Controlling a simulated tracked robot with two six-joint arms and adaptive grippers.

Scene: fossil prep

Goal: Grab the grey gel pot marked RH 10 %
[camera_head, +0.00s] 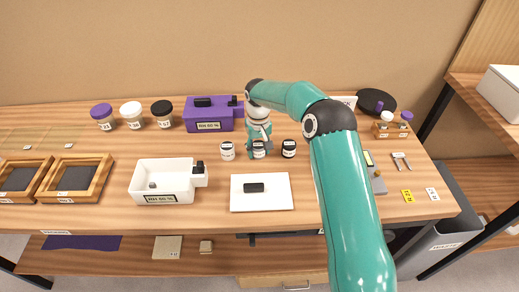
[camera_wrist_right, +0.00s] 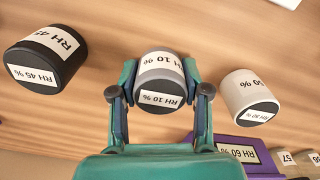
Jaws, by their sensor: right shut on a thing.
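The grey gel pot (camera_wrist_right: 161,78) marked RH 10 % sits between the fingers of my right gripper (camera_wrist_right: 160,92) in the right wrist view. The fingers close on its sides. In the head view the grey pot (camera_head: 260,150) is partly hidden under my right gripper (camera_head: 262,144). It stands between a white pot (camera_head: 227,151) and a black pot (camera_head: 289,149). The right wrist view shows the black pot (camera_wrist_right: 45,60) marked RH 45 % at left and the white pot (camera_wrist_right: 249,97) marked with a 30 % or 50 % label at right. My left gripper is not in view.
A purple box (camera_head: 208,115) labelled RH 60 % stands behind the pots. Three lidded jars stand at back left, including a black-lidded one (camera_head: 162,114).

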